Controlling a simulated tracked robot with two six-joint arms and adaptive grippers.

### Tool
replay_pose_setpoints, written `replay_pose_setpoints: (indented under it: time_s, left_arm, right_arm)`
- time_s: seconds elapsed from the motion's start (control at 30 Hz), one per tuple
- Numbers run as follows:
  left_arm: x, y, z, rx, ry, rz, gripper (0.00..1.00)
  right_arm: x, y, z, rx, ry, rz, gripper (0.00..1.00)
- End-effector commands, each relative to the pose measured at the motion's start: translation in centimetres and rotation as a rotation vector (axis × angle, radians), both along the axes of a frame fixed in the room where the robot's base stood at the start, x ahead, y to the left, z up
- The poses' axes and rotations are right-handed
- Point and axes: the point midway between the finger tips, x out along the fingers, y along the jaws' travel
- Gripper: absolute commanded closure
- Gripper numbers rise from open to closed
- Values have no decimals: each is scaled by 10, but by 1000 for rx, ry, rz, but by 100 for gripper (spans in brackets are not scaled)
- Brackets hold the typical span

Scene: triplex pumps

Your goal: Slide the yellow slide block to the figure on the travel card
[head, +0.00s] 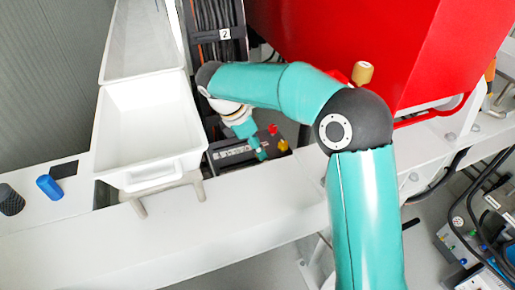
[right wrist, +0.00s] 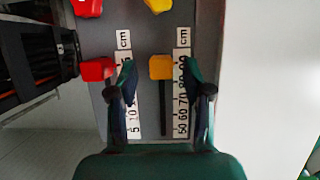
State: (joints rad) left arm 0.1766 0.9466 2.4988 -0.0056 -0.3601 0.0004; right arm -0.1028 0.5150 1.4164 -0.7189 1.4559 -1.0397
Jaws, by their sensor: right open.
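The yellow slide block (right wrist: 161,67) sits at the upper end of a dark slot in a grey panel in the right wrist view. A strip marked cm (right wrist: 182,95), with figures from about 50 upward, runs beside the slot. My right gripper (right wrist: 160,80) is open, with one finger on each side of the block in the picture; I cannot tell whether either touches it. In the head view the right gripper (head: 258,150) reaches down over the panel, and the block cannot be made out clearly. I cannot make out a travel card. My left gripper is not in view.
A red block (right wrist: 97,69) stands left of the left finger, beside a second cm strip (right wrist: 132,110). Another red part (right wrist: 88,8) and a yellow part (right wrist: 158,5) show at the top. A white bin (head: 150,125) and a red housing (head: 350,40) flank the panel.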

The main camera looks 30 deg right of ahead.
Motion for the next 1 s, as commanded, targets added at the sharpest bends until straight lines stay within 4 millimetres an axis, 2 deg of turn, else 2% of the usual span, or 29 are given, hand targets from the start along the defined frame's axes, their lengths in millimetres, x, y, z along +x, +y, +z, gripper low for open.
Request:
replay_pose_setpoints:
  time_s: [0.13, 0.47, 0.7, 0.77, 1.0]
  left_arm:
    - [0, 0, 0, 0, 0, 0, 60]
    - [0, 0, 0, 0, 0, 0, 60]
    - [0, 0, 0, 0, 0, 0, 60]
    - [0, 0, 0, 0, 0, 0, 60]
    - [0, 0, 0, 0, 0, 0, 60]
  right_arm:
    - [-1, -4, -10, 0, 1, -1, 50]
    - [-2, -5, -12, 0, 0, -1, 52]
    - [-2, -5, -12, 0, -1, -2, 92]
    - [-1, -5, -12, 0, -1, -2, 100]
    - [-1, -6, -11, 0, -3, -1, 100]
